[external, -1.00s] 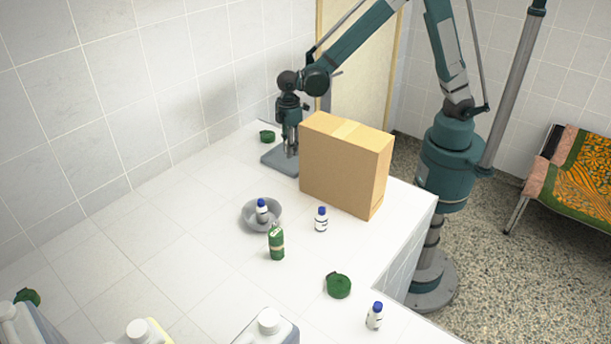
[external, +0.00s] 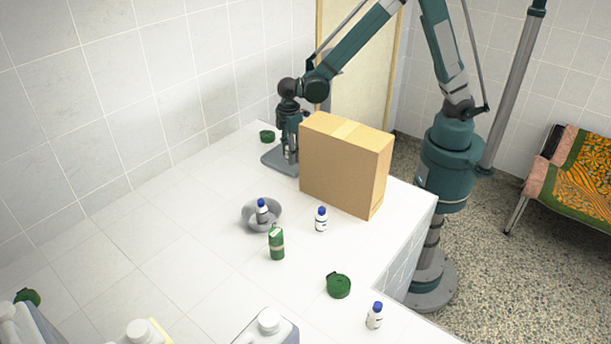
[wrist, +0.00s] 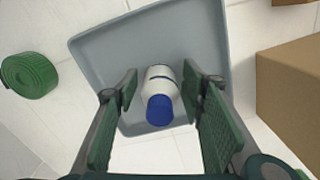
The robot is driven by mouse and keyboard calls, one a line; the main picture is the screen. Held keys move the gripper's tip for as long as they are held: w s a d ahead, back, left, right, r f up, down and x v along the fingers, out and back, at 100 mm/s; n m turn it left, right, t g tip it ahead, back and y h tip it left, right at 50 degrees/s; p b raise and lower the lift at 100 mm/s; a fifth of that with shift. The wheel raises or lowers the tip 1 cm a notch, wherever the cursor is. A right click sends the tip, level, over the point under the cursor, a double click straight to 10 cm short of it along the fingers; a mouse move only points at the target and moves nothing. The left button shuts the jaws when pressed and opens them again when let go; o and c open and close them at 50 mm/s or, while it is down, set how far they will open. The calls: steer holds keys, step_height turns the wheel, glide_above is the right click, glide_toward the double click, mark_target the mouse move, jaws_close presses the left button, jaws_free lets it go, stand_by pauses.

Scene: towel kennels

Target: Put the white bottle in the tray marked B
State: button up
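A white bottle (wrist: 160,84) with a blue cap is over the grey tray (wrist: 95,49) in the wrist view, cap end toward the camera. My gripper (wrist: 160,90) is open, with a green-padded finger on each side of the bottle and a visible gap to each. The bottle appears to stand in the tray, though its base is hidden. In the external view my gripper (external: 290,153) is low over the grey tray (external: 274,161), at the far end of the counter and partly behind the cardboard box. No letter shows on the tray.
The cardboard box (external: 345,165) stands close to the right of the tray. A green roll (wrist: 29,76) lies left of it. Other blue-capped bottles stand in a grey bowl (external: 249,221), beside it (external: 321,219) and near the front edge (external: 374,316). A green container (external: 276,243) stands by the bowl.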

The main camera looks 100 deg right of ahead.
steer(key=shift+r, duration=0.2)
steer(key=shift+r, duration=5.95)
steer(key=shift+s+r, duration=0.1)
steer(key=shift+s+r, duration=0.4)
steer(key=shift+r, duration=0.05)
steer(key=s+d+r+m+t, duration=0.15)
steer(key=s+r, duration=0.25)
steer(key=s, duration=0.4)
steer(key=s+r+m+t, duration=0.15)
steer(key=s+r, duration=0.25)
steer(key=s, duration=0.4)
steer(key=s+d+r+m+t, duration=0.1)
steer(key=s+r+t, duration=0.15)
steer(key=s, duration=0.55)
steer(key=s+f+m+t, duration=0.1)
steer(key=s, duration=0.7)
steer(key=shift+s+t, duration=0.2)
steer(key=shift+t, duration=0.15)
